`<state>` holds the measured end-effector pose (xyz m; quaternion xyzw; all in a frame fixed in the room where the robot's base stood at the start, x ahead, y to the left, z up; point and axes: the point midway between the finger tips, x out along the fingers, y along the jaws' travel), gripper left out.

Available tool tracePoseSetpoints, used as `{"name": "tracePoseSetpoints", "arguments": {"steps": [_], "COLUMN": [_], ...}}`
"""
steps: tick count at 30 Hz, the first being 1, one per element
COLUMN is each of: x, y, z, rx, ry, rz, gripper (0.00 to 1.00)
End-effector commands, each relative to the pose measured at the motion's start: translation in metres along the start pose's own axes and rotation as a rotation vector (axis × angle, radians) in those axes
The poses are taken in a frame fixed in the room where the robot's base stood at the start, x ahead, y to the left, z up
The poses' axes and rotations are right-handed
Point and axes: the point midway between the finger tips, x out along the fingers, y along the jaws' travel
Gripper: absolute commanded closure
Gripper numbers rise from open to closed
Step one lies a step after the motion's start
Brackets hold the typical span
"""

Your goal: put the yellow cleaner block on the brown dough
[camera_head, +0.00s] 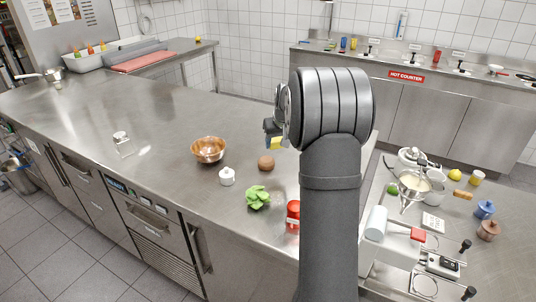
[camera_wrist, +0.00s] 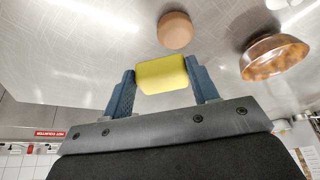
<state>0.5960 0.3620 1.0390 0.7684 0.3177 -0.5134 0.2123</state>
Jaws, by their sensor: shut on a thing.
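The yellow cleaner block (camera_wrist: 162,75) is held between the two blue fingers of my gripper (camera_wrist: 163,84) in the wrist view. In the head view, part of the block (camera_head: 276,143) shows below my gripper (camera_head: 272,132), above the steel counter. The brown dough (camera_head: 266,163) is a small round ball on the counter, just below and slightly left of the gripper in the head view. In the wrist view the dough (camera_wrist: 175,31) lies beyond the block, with a gap between them in the picture. Nothing rests on the dough.
A copper bowl (camera_head: 208,150) stands left of the dough. The counter (camera_head: 110,105) is mostly clear at left. A crowded side table is at right.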

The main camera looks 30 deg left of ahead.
Motion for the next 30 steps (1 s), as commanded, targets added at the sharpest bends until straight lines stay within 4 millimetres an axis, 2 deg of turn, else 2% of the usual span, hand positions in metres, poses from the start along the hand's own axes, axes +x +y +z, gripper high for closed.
{"name": "tracePoseSetpoints", "arguments": {"steps": [1,6,11,18,30], "x": [0.009,0.027,0.034,0.064,0.070], "y": [-0.009,-0.025,-0.028,-0.028,-0.028], "z": [-0.004,-0.013,-0.013,-0.001,0.002], "rx": [-0.004,-0.002,0.000,0.000,0.000], "ry": [-0.002,0.000,0.000,-0.001,0.000], "rz": [-0.002,-0.001,0.000,-0.001,0.000], "gripper": [0.70,0.70,0.70,0.70,0.70]}}
